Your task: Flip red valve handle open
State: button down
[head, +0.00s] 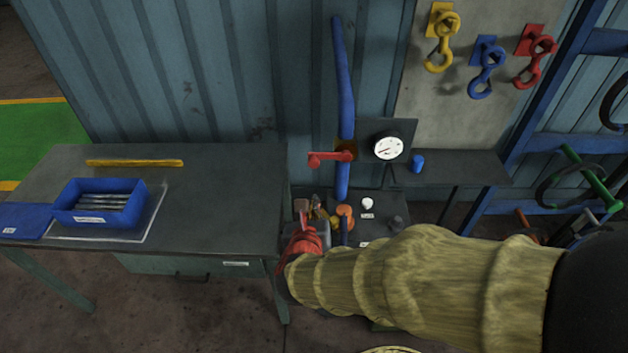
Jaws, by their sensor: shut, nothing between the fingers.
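The red valve handle (330,157) lies roughly level across the upright blue pipe (344,85), at a brass-coloured valve body (346,146). Its free end points left, crosswise to the pipe. My gripper (309,206) is at the end of my sleeved arm, which reaches in from the lower right. It is small in the head view, below and slightly left of the handle, and appears apart from it. It is shut and empty. The finer shape of the fingers is hard to make out among the parts behind them.
A pressure gauge (388,147) sits right of the pipe. A blue cup (418,163) stands on a side shelf (470,167). The workbench (225,200) at left holds a blue tray (140,191) and a yellow bar (135,163). Coloured hooks (487,72) hang upper right.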

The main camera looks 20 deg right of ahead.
jog(key=b+x, duration=0.3)
jog(key=x, duration=0.7)
jog(key=shift+w+a+r, duration=0.1)
jog(key=shift+w+r, duration=0.05)
jog(key=shift+r, duration=0.85)
jog(key=shift+w+a+r, duration=0.1)
jog(key=shift+r, duration=0.9)
jog(key=shift+a, duration=0.1)
